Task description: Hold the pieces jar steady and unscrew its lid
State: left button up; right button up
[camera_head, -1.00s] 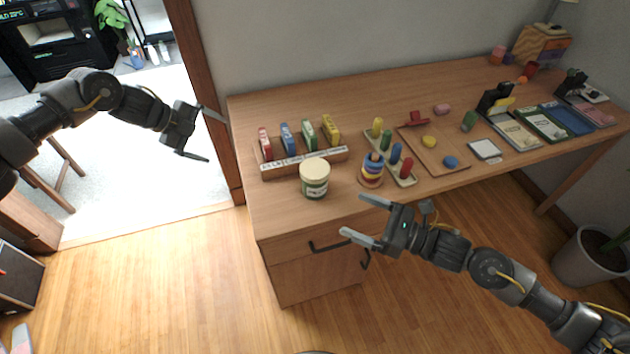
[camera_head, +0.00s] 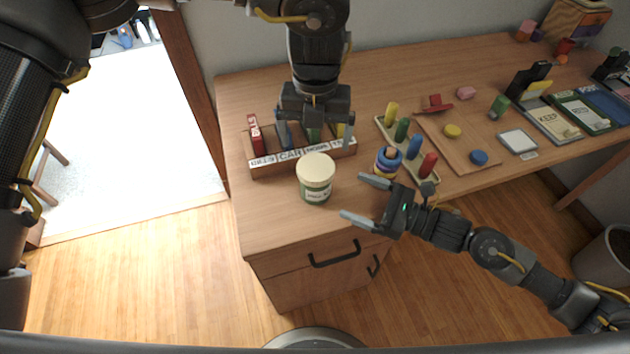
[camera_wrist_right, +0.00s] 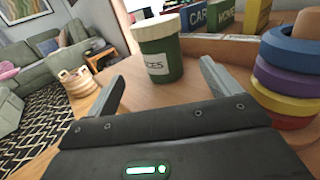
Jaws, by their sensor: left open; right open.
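The pieces jar (camera_head: 317,191) is green with a pale label and a cream lid (camera_head: 315,167). It stands upright near the desk's front edge, lid on. My right gripper (camera_head: 362,199) is open and empty, just right of the jar and in front of it. In the right wrist view the jar (camera_wrist_right: 164,62) stands ahead, between the directions of the two open fingers, apart from them. My left gripper (camera_head: 315,130) is open, pointing down above the book rack behind the jar. It hides part of that rack. Neither gripper touches the jar, as far as I can see.
The labelled wooden rack (camera_head: 262,168) is close behind the jar. A ring stacker (camera_head: 386,163) stands right of it, also near my right gripper in the wrist view (camera_wrist_right: 287,75). A peg board (camera_head: 432,183) and wooden tray (camera_head: 470,160) lie further right. The desk's front-left corner is clear.

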aim_at(329, 185)
jog(key=x, duration=1)
jog(key=shift+w+a, duration=0.2)
jog(key=shift+a, duration=0.1)
